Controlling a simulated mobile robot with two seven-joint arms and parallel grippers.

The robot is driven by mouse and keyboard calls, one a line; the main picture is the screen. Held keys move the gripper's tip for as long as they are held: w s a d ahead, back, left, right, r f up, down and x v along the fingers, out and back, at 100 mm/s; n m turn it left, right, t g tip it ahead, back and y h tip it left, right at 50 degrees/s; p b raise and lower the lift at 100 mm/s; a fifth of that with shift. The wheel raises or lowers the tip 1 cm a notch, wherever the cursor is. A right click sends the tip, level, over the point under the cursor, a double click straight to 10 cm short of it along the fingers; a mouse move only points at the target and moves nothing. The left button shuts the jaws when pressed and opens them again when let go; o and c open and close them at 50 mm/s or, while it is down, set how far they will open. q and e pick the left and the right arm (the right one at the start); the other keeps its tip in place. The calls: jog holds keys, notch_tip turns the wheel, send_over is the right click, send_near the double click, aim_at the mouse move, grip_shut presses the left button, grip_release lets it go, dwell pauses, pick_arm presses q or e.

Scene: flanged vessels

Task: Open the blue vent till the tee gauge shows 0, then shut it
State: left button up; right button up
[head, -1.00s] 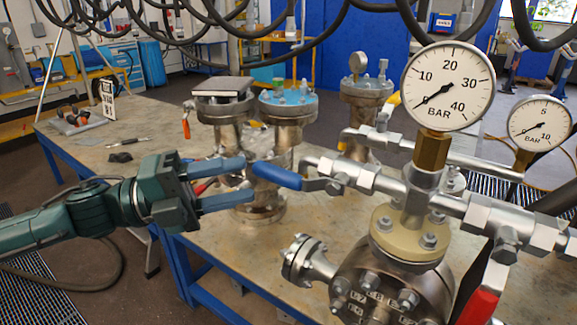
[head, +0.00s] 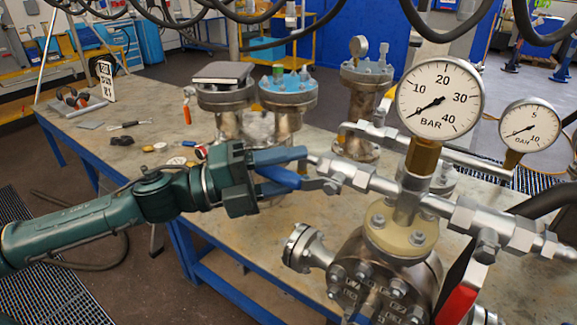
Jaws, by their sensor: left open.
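The blue vent handle (head: 284,178) sticks out leftward from the valve, roughly along the line of the pipe. My left gripper (head: 298,168) is open, its two blue-grey fingers reaching around the handle, one above and one below in the picture. Part of the handle is hidden by the fingers, and I cannot tell whether they touch it. The large tee gauge (head: 440,97) stands on a brass stem above the vessel (head: 385,270); its needle points lower left, at or close to 0. My right gripper is not in view.
A smaller gauge (head: 531,130) stands at right, its needle also lower left. A red-handled lever (head: 457,304) hangs at lower right. Other flanged vessels, one with a blue top (head: 287,92), stand behind on the workbench (head: 165,113). Black hoses hang overhead.

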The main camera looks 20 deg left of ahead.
pick_arm(q)
grip_shut()
dwell(0.5)
